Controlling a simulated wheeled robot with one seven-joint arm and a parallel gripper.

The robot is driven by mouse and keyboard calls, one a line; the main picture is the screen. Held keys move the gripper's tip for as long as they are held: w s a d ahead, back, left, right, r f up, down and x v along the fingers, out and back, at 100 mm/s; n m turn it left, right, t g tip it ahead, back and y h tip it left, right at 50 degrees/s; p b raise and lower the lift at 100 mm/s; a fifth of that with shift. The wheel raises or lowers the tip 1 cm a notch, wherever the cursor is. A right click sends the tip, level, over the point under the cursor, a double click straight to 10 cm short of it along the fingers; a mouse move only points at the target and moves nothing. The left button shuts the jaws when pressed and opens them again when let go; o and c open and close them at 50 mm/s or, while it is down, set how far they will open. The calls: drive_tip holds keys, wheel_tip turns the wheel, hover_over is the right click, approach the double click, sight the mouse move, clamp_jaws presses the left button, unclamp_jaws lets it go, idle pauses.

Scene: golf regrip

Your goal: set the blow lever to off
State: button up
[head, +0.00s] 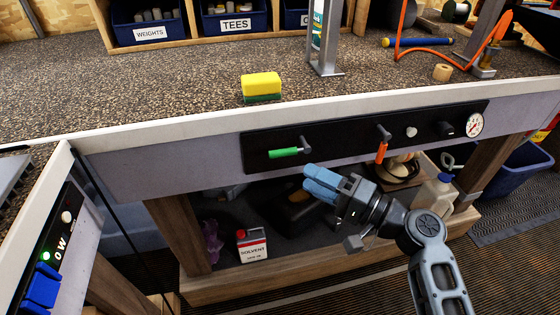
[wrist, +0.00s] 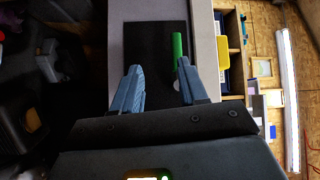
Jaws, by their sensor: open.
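A black control panel (head: 350,138) on the bench front carries two levers. The green-handled lever (head: 284,152) lies level, its handle pointing left from its pivot; it also shows in the wrist view (wrist: 177,46). The orange-handled lever (head: 381,151) hangs down from its pivot. No label is readable to tell which lever is for blow. My gripper (head: 313,180) with blue fingers is open and empty, below and right of the green handle. In the wrist view the gripper (wrist: 160,67) has the green handle just past its right fingertip, apart from it as far as I can tell.
A white knob (head: 411,132), a black switch (head: 445,128) and a gauge (head: 474,124) sit right on the panel. A yellow sponge (head: 261,86) lies on the bench above. A solvent can (head: 252,245) and a jug (head: 434,193) stand on the lower shelf.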

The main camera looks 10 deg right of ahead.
sight(279, 153)
drive_tip(key=shift+y, duration=0.7)
drive_tip(key=shift+d+r+p+x, duration=0.1)
drive_tip(key=shift+r+x, duration=0.2)
drive_tip(key=shift+x, duration=1.3)
drive_tip(key=shift+d+r+p+x, duration=0.1)
drive_tip(key=shift+r+x, duration=0.2)
drive_tip(key=shift+x, duration=1.25)
drive_tip(key=shift+d+r+p+x, duration=0.1)
drive_tip(key=shift+r+x, duration=0.15)
drive_tip(key=shift+x, duration=1.35)
drive_tip(key=shift+c, duration=0.2)
clamp_jaws()
